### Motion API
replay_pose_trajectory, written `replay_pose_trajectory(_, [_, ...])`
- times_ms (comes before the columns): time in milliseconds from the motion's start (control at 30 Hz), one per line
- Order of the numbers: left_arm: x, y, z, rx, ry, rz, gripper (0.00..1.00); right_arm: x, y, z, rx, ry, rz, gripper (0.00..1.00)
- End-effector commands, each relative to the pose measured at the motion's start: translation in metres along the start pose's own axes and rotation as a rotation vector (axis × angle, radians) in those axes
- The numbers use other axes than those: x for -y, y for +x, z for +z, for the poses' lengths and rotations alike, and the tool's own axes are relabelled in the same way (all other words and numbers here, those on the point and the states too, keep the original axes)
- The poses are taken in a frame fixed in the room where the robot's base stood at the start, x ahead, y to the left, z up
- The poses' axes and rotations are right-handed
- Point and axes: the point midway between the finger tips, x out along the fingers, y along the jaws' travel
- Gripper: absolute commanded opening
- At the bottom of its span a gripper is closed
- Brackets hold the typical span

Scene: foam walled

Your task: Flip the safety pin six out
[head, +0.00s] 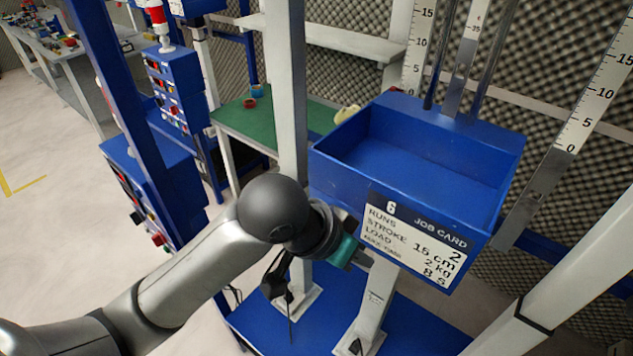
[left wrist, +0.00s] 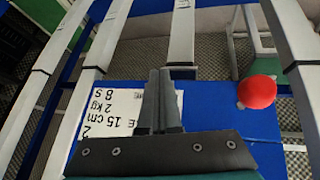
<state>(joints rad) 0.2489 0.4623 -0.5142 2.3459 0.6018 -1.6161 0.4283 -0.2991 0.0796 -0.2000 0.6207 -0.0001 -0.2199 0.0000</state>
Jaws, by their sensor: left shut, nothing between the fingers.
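My left gripper (head: 358,258) is in front of the lower left part of a blue open-topped box whose job card (head: 415,238) is numbered 6. In the left wrist view its two grey fingers (left wrist: 160,98) are together with nothing between them, in front of the box face and the job card (left wrist: 108,112). A red ball knob (left wrist: 257,92) shows to the right of the fingers, apart from them, beside the blue box. It may be the head of safety pin six; no pin shaft is visible. I do not see the knob in the head view. My right gripper is not in view.
The blue box (head: 495,185) is empty and hangs between upright posts with white scales (head: 597,95). A pale post (head: 292,90) stands close behind my left arm. A blue control cabinet (head: 178,90) and a green-topped bench (head: 270,118) stand behind, to the left.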

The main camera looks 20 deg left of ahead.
Motion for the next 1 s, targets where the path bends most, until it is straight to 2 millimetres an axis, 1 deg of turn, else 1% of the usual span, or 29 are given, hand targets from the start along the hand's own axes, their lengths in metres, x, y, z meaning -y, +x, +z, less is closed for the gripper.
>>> replay_pose_trajectory(33, [-0.003, -0.011, -0.006, 0.003, 0.026, 0.000, 0.00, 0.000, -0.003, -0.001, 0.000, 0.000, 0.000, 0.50])
replay_pose_trajectory(100, [-0.007, -0.019, -0.011, 0.012, 0.048, 0.003, 0.00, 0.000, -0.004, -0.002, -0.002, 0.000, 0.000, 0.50])
replay_pose_trajectory(367, [-0.007, -0.040, -0.024, 0.053, 0.089, -0.008, 0.00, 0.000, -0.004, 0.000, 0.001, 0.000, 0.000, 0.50])
replay_pose_trajectory(767, [0.010, -0.071, -0.040, 0.128, 0.085, -0.075, 0.00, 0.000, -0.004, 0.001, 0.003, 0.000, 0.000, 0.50])
replay_pose_trajectory(1000, [0.028, -0.099, -0.048, 0.179, 0.042, -0.145, 0.00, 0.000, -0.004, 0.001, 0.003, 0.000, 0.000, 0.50])
